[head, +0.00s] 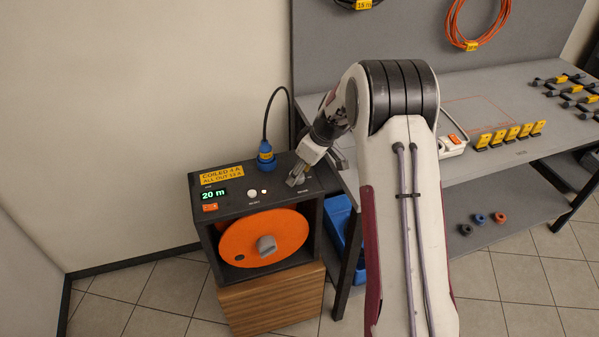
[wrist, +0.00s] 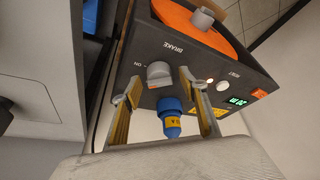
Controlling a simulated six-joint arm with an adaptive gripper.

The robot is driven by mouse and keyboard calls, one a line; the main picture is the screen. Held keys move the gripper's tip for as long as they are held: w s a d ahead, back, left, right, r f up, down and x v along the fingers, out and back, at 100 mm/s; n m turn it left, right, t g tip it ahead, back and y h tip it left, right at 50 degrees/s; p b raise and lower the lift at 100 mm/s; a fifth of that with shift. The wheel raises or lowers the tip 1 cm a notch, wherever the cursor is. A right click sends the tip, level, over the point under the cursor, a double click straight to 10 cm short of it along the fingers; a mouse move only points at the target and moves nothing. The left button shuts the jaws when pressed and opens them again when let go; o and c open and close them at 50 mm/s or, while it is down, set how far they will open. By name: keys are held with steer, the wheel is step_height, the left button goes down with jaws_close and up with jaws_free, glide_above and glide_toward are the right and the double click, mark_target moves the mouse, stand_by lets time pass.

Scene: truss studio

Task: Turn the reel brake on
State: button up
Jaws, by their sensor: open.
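The cable reel box (head: 240,190) is dark, with an orange reel disc (head: 262,238) and a grey crank knob on its front. Its top panel has a green display reading 20 m (head: 214,195). In the wrist view the grey brake knob (wrist: 159,73) sits on the panel near the labels BRAKE and ON. My gripper (wrist: 155,85) is open, with one finger to each side of the brake knob. I cannot tell whether either finger touches it. In the head view my gripper (head: 296,180) is at the right part of the box top and largely hides the knob.
A blue plug (head: 265,152) with a black cable stands at the back of the box top. A white button (wrist: 223,86) and a lit one sit beside the knob. A workbench (head: 480,95) with clips and a power strip is at the right. The box stands on a wooden block (head: 275,300).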

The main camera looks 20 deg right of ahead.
steer(key=shift+w+a+f, duration=0.1)
steer(key=shift+f, duration=0.15)
steer(key=c, duration=1.1)
steer(key=shift+m+h, duration=0.3)
steer(key=shift+m, duration=0.4)
steer(key=shift+a+m+t+h, duration=0.1)
steer(key=shift+m+t+h, duration=0.3)
steer(key=shift+m, duration=0.9)
steer(key=shift+m+h, duration=0.3)
steer(key=shift+m, duration=0.4)
steer(key=shift+m+h, duration=0.4)
steer(key=shift+m, duration=0.7)
